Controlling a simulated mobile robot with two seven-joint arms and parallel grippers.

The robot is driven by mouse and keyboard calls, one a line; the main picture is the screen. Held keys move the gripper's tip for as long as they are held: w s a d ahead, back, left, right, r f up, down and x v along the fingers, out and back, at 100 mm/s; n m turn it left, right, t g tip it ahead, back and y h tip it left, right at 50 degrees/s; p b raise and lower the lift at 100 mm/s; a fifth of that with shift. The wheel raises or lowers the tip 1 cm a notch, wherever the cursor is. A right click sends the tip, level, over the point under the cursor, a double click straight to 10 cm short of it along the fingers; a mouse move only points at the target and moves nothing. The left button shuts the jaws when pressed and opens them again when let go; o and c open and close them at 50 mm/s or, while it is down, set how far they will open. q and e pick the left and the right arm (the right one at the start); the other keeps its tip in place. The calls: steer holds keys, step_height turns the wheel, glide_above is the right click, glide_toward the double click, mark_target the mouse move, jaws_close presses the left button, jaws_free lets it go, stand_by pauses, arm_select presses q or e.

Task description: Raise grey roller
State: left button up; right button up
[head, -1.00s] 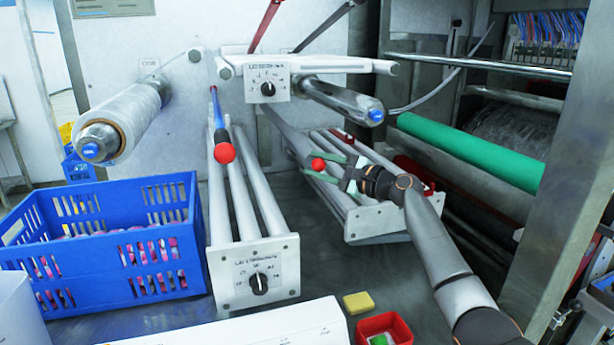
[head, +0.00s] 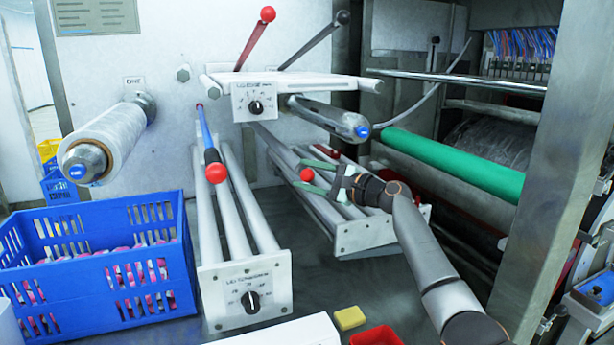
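A shiny grey roller (head: 325,114) with a blue end cap sticks out below the upper white bracket, level and clear of the rollers beneath it. Lower down, a right-hand frame carries several grey rollers (head: 292,190) and a white end plate (head: 382,235). A red ball knob (head: 306,174) stands over those rollers. My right gripper (head: 307,175) has its green fingers apart, one above and one below the knob. I cannot tell whether they touch it. My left gripper is not in view.
A red-knobbed lever (head: 256,36) and a black-knobbed lever (head: 316,42) rise from the upper bracket. A left roller frame (head: 246,290) has a dial and a blue rod with a red ball. A blue crate (head: 95,290) stands left; a green roller (head: 455,165) lies right.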

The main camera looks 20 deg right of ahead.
steer(key=shift+s+d+f, duration=0.15)
steer(key=shift+s+d, duration=0.25)
steer(key=shift+s, duration=0.1)
steer(key=b+v, duration=0.2)
steer(key=v, duration=0.9)
steer(key=shift+s, duration=0.15)
